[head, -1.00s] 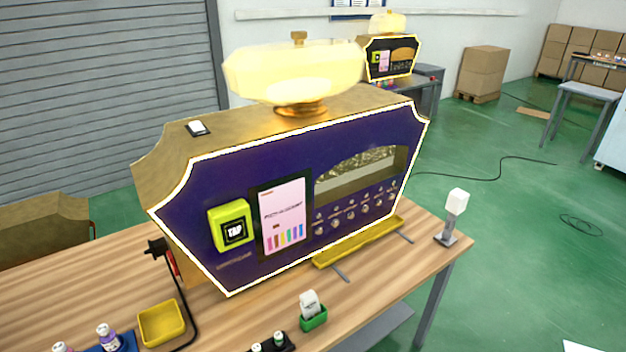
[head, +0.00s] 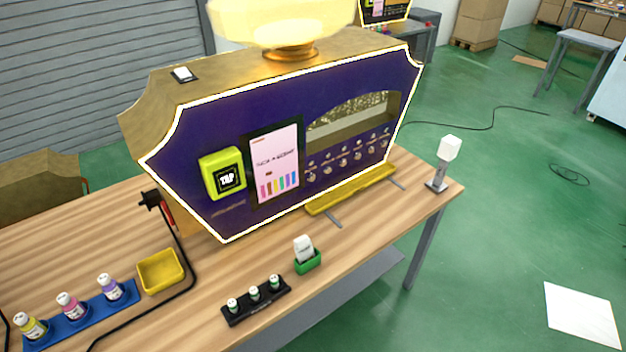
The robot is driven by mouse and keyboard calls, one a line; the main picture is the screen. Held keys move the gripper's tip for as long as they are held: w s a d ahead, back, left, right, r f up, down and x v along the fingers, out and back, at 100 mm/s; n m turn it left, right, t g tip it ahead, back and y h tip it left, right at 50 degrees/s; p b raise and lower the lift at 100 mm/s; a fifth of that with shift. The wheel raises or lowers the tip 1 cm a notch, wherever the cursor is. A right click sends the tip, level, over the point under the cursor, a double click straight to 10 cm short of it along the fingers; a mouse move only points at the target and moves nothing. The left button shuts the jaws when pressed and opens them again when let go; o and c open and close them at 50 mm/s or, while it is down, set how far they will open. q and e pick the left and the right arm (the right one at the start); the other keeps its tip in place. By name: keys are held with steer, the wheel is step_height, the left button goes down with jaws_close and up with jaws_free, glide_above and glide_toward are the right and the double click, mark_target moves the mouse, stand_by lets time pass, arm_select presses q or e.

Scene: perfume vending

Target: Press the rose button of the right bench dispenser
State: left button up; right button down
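A large dispenser (head: 230,127) with a purple front, white-lit edge and gold casing stands on the wooden bench. Its front has a yellow-green TAP block (head: 223,172), a pink-white screen (head: 276,164) with several coloured bars, and rows of small round buttons (head: 343,159) under a window (head: 352,118). The button labels are too small to read, so I cannot tell which one is rose. A second dispenser (head: 385,10) is partly in view at the back. I cannot tell from the picture which one is called right. Neither gripper is in view.
On the wooden bench (head: 215,285) are a yellow tray (head: 161,272), a blue rack (head: 75,322) with bottles, a black rack (head: 257,304) with small vials, a green card holder (head: 307,262) and a white lamp (head: 449,149). Green floor (head: 500,220) is open on the right.

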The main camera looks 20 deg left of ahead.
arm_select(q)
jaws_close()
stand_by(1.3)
